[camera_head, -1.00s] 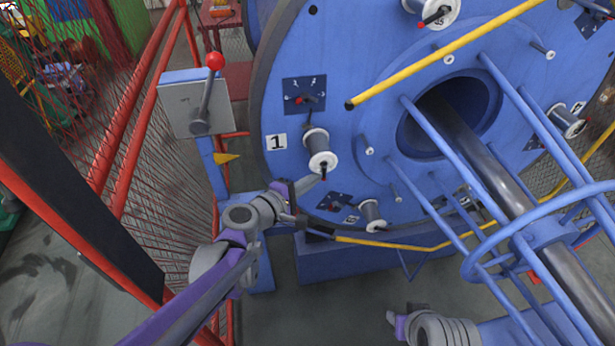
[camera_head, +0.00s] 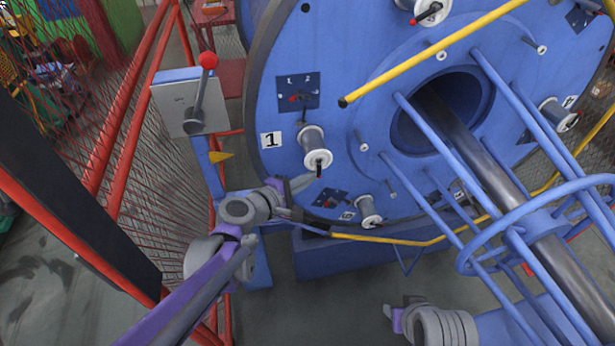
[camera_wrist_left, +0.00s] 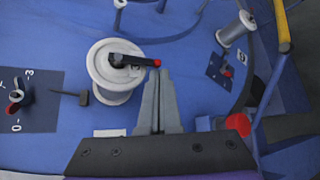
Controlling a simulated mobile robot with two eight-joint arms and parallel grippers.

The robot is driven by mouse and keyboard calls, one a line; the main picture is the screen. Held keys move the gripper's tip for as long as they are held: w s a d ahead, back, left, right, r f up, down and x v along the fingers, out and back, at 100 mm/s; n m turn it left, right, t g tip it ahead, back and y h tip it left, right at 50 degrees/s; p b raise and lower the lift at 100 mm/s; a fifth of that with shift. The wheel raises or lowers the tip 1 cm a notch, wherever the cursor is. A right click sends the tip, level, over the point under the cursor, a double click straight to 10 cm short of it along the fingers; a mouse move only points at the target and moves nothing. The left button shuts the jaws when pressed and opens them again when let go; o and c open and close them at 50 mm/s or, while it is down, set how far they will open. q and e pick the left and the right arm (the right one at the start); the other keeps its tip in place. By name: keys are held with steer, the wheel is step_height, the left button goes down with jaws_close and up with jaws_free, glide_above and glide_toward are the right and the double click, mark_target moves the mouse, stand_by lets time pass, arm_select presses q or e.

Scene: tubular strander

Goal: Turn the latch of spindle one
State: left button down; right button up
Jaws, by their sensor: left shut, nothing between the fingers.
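Spindle one is the white spool (camera_head: 317,150) beside the "1" plate (camera_head: 271,140) on the blue disc. Its black latch (camera_head: 319,170) hangs downward at the spool's front end. In the left wrist view the latch (camera_wrist_left: 132,62) lies across the spool face (camera_wrist_left: 112,88), its red tip pointing right. My left gripper (camera_head: 304,182) is just below the latch. Its closed, empty fingers (camera_wrist_left: 158,78) end close by the red tip; I cannot tell whether they touch it. Part of my right arm, with what may be its gripper (camera_head: 393,315), shows at the bottom; its fingers are unclear.
A switch plate (camera_head: 298,91) sits above spindle one. A grey box with a red-knobbed lever (camera_head: 200,95) stands left. Yellow bars (camera_head: 430,55) and a blue tubular frame (camera_head: 510,230) lie right. A red mesh fence (camera_head: 130,110) borders the left arm.

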arm_select(q)
steer(key=shift+s+d+r+n+g+p, duration=0.1)
steer(key=shift+s+n+g+p, duration=0.3)
steer(key=shift+g, duration=0.2)
steer(key=shift+s+d+r+n+g+h+p, duration=0.15)
steer(key=shift+s+r+n+g+p, duration=0.3)
steer(key=shift+n+g, duration=0.7)
steer(key=shift+s+d+r+n+g+h+p, duration=0.1)
steer(key=shift+s+r+n+g+p, duration=0.35)
steer(key=shift+g, duration=1.05)
steer(key=shift+s+d+r+n+g+h+p, duration=0.15)
steer(key=shift+s+r+n+g, duration=0.4)
steer(key=shift+n+g, duration=0.75)
steer(key=shift+s+r+n+g, duration=0.2)
steer(key=shift+r+n+g, duration=0.35)
steer(key=shift+g, duration=0.4)
steer(key=shift+r, duration=0.15)
